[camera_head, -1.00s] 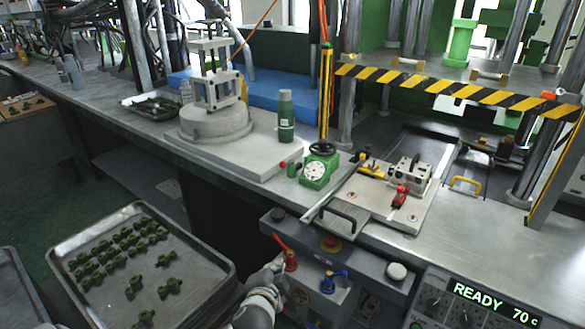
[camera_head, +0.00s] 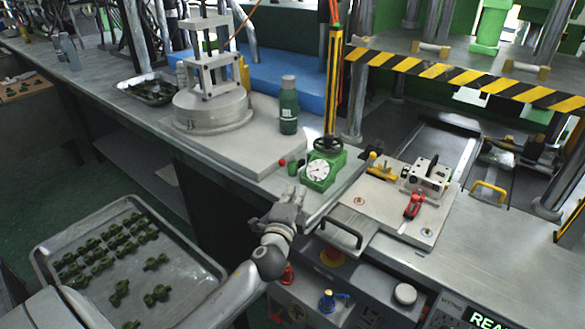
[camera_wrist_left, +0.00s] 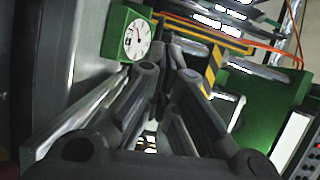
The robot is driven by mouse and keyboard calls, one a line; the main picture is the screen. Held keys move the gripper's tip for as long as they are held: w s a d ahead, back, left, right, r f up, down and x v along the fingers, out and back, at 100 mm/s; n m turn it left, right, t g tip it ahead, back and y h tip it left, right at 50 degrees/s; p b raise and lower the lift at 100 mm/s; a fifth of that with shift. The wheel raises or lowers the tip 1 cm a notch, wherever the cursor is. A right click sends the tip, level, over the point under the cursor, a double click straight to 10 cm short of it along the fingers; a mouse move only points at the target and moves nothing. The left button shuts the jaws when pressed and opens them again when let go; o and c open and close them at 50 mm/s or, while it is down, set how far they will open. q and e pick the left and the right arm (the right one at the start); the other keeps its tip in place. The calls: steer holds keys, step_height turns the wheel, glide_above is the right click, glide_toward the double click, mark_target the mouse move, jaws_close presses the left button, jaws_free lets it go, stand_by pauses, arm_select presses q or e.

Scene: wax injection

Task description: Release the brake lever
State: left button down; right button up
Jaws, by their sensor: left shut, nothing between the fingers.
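My left gripper (camera_head: 298,196) reaches in from the lower left in the head view, over the front edge of the bench, with its fingers shut and empty. In the left wrist view its fingers (camera_wrist_left: 172,50) converge with nothing between them. No lever is marked as the brake. A red lever valve (camera_head: 287,274) on the front panel is partly hidden behind my left arm. A blue lever valve (camera_head: 328,299) sits to its right. A red-handled toggle clamp (camera_head: 413,206) is on the mould plate. My right gripper is not in view.
A green dial gauge (camera_head: 321,170) stands just beyond the gripper and shows in the left wrist view (camera_wrist_left: 136,38). A mould plate (camera_head: 385,211) with a black handle lies to the right. A green bottle (camera_head: 288,106) stands behind. A tray (camera_head: 190,276) of green parts is lower left.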

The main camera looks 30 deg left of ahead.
arm_select(q)
steer(key=x, duration=1)
steer(key=shift+p, duration=0.35)
steer(key=a, duration=0.3)
steer(key=shift+a+f+p, duration=0.1)
steer(key=shift+f+p, duration=0.1)
steer(key=shift+p, duration=0.1)
steer(key=shift+s+a, duration=0.1)
steer(key=shift+a, duration=0.3)
steer(key=shift+f, duration=0.1)
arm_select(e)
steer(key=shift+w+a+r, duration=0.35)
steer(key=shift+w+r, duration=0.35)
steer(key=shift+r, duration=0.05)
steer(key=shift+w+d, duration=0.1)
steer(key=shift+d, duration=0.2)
